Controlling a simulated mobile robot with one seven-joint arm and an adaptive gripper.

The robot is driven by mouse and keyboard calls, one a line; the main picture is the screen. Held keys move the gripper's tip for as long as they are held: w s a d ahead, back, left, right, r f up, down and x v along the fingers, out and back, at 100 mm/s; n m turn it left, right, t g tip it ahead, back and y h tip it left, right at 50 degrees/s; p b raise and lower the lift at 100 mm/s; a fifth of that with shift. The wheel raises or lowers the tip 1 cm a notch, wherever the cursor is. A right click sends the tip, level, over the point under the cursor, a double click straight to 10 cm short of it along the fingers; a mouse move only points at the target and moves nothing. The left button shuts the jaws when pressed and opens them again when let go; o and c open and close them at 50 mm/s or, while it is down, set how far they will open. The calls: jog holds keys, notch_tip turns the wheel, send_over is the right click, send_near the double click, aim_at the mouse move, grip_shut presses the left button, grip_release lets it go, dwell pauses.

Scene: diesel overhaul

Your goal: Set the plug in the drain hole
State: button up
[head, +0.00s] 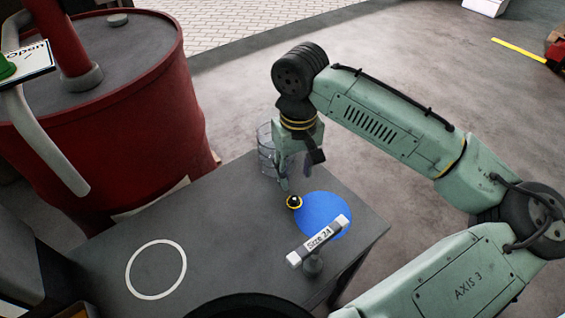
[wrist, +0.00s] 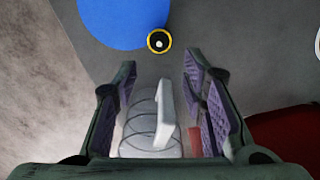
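A small round dark piece with a yellow ring, which looks like the plug (head: 294,202), sits on the grey table at the left edge of a blue disc (head: 322,212). In the wrist view the plug (wrist: 159,41) shows a pale centre, ahead of the fingertips and roughly midway between them. My gripper (head: 283,183) points down just above and behind the plug in the head view. In the wrist view my gripper (wrist: 158,72) has its fingers apart, with nothing held. I cannot make out the drain hole in either view.
A clear ringed jar (head: 266,150) stands at the table's back edge, close behind my gripper. A T-shaped tool labelled "Size 24" (head: 319,241) stands in front of the blue disc. A white circle (head: 156,242) marks clear tabletop at left. A red drum (head: 170,110) stands behind.

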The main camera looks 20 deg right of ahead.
aim_at(295, 199)
jog(key=shift+s+d+f+b, duration=0.1)
jog(key=shift+f+b, duration=0.35)
jog(key=shift+f, duration=0.05)
notch_tip(295, 199, down, 6)
jog(key=b, duration=0.5)
jog(key=shift+r+b, duration=0.1)
jog(key=shift+b, duration=0.25)
jog(key=shift+f+b, duration=0.45)
jog(key=shift+f, duration=0.6)
jog(key=shift+c, duration=0.5)
grip_shut()
